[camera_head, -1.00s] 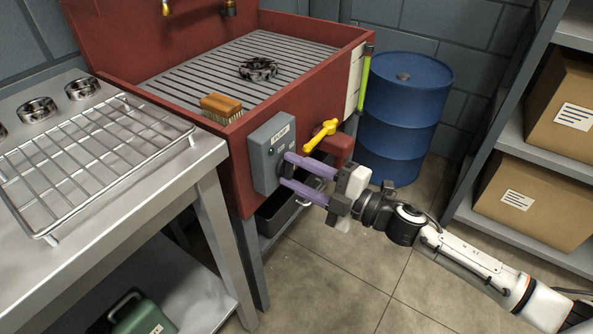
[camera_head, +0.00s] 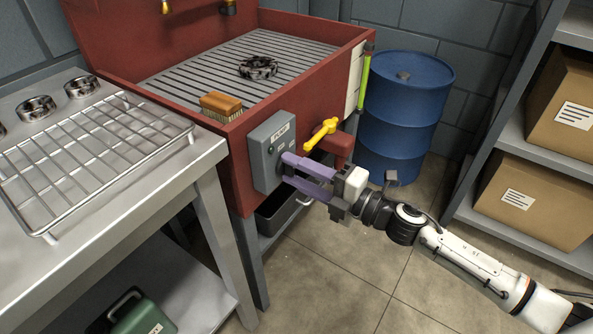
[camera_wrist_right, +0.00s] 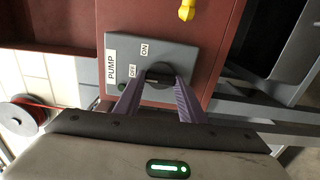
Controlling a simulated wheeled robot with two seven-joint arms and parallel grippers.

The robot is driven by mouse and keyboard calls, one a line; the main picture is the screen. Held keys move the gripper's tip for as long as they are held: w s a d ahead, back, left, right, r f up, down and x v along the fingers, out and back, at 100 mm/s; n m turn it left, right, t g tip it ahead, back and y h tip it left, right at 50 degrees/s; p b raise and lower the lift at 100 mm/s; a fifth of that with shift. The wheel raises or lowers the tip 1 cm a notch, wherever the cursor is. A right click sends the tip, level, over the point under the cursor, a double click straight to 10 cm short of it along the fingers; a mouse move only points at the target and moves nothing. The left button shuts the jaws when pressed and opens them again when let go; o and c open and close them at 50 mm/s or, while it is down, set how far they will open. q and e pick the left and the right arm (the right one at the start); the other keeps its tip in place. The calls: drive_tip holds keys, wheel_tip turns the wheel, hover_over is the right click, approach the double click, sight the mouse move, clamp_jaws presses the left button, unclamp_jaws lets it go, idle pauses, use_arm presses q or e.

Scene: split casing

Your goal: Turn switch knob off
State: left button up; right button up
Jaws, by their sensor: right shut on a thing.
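A grey switch box (camera_head: 264,150) marked PUMP is mounted on the front of the red sink. It also shows in the right wrist view (camera_wrist_right: 190,52), with OFF and ON labels beside a dark round knob (camera_wrist_right: 158,70). My right gripper (camera_head: 284,169) reaches the box from the right, its purple fingers at the knob. In the right wrist view the gripper (camera_wrist_right: 158,84) has one finger on each side of the knob and is shut on it. The fingers mostly hide the knob in the head view. I cannot tell exactly where the knob points. My left gripper is not in view.
A yellow-handled valve (camera_head: 321,135) on a red pipe sits close above my right gripper. A brush (camera_head: 221,104) lies on the sink's rim. A steel table (camera_head: 195,170) stands at the left, a blue drum (camera_head: 405,110) behind, and shelves with boxes (camera_head: 535,190) at the right.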

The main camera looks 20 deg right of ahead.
drive_tip(key=o, duration=1)
drive_tip(key=shift+o, duration=0.2)
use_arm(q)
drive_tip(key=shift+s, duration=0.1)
use_arm(e)
drive_tip(key=v, duration=1)
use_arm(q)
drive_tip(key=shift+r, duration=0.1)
use_arm(e)
drive_tip(key=shift+s+d, duration=0.1)
drive_tip(key=shift+s, duration=0.05)
use_arm(q)
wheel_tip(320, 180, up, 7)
drive_tip(key=p, duration=1)
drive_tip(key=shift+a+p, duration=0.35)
use_arm(e)
drive_tip(key=s+a+f+m+g+h, duration=0.2)
drive_tip(key=s+f+m, duration=0.5)
drive_tip(key=m, duration=0.4)
drive_tip(key=s+a+f+m+g+h, duration=0.3)
drive_tip(key=s+f+m+h, duration=0.3)
drive_tip(key=s+m, duration=0.4)
drive_tip(key=a+f+m, duration=0.1)
drive_tip(key=m, duration=0.1)
drive_tip(key=shift+s+a+m+g, duration=0.25)
drive_tip(key=shift+s+m+g, duration=0.05)
